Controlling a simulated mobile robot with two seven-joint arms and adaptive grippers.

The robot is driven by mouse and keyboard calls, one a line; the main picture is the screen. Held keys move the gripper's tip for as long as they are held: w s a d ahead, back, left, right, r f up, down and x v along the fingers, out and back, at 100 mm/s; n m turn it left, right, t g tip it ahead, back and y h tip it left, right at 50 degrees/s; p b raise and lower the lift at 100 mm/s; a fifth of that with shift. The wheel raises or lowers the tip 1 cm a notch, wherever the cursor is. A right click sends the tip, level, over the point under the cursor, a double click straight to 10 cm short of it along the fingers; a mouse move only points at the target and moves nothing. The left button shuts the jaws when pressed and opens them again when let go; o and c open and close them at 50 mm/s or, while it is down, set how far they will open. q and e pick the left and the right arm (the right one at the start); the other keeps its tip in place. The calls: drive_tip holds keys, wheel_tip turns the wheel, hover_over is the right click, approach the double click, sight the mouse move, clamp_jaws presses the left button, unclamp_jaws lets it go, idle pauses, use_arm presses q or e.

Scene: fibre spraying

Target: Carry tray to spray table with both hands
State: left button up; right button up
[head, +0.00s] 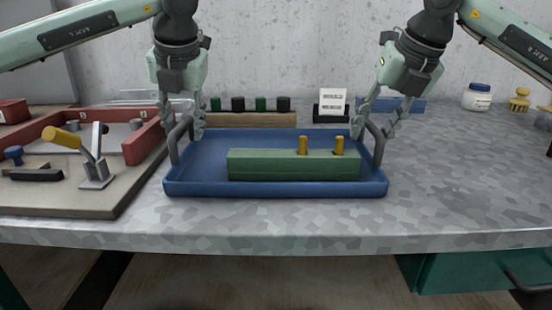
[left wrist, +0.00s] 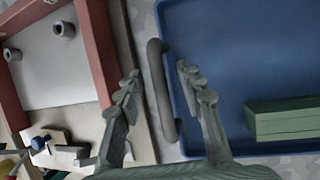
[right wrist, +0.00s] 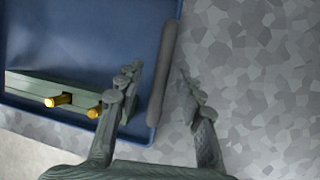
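The blue tray (head: 205,188) lies on the grey speckled table (head: 300,225). It carries a long green block (head: 285,165) with two yellow pegs (head: 303,145). A grey handle stands at each end. My left gripper (head: 184,125) is at the left handle (head: 174,142). In the left wrist view its fingers (left wrist: 160,85) are open, one on each side of that handle (left wrist: 161,90). My right gripper (head: 378,128) is at the right handle (head: 376,142). In the right wrist view its fingers (right wrist: 160,85) are open, with the handle (right wrist: 162,75) between them.
A board with a red frame (head: 140,140) and a toggle clamp (head: 95,172) stands close to the tray's left. Behind the tray are a rack of dark caps (head: 250,118) and a white label stand (head: 332,103). A jar (head: 477,97) stands back right. The table right of the tray is clear.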

use_arm(q)
drive_tip(key=shift+f, duration=0.1)
drive_tip(key=shift+c, duration=0.5)
use_arm(e)
drive_tip(key=shift+f, duration=0.1)
drive_tip(key=shift+c, duration=0.5)
use_arm(q)
clamp_jaws()
use_arm(e)
clamp_jaws()
